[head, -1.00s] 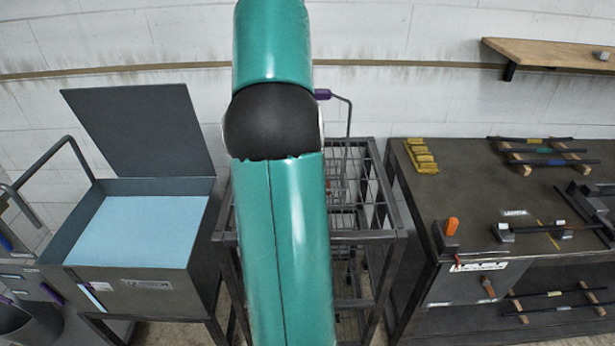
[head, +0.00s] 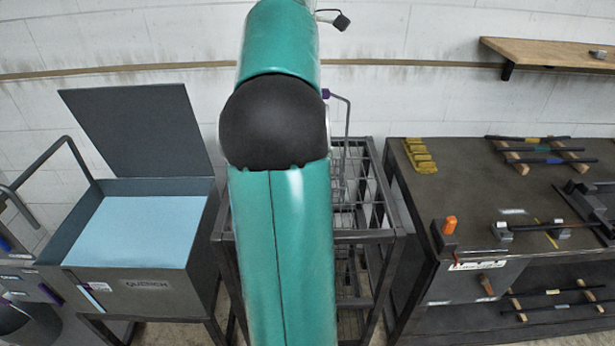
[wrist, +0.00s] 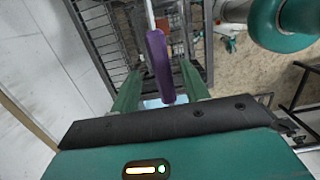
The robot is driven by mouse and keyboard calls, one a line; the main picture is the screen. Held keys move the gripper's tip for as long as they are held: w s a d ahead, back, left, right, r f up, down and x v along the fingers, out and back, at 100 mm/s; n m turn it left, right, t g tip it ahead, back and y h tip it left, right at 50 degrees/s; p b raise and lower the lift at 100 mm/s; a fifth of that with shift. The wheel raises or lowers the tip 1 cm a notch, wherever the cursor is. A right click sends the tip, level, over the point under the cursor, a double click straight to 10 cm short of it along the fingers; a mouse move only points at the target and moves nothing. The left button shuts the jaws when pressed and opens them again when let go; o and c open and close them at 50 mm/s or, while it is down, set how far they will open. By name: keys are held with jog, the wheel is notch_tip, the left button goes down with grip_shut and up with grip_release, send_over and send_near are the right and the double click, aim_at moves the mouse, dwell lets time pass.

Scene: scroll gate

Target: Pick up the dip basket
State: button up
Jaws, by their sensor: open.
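The dip basket (head: 338,158) is a wire basket in the metal rack, partly hidden behind my green arm in the head view. A tall bent rod rises from it to a purple grip (head: 325,93). In the wrist view the purple grip (wrist: 160,68) lies lengthwise between the two green fingers of my gripper (wrist: 161,90). The fingers are open, with a visible gap on both sides of the grip. My gripper itself is not clearly visible in the head view.
The rack (head: 375,235) stands between a quench tank (head: 150,290) with blue liquid and a raised lid at left, and a dark workbench (head: 470,190) with bars and yellow blocks at right. A wooden shelf (head: 545,52) is on the wall.

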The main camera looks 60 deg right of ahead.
jog(key=f, duration=0.5)
jog(key=shift+s+a, duration=0.1)
jog(key=shift+s, duration=0.1)
grip_shut()
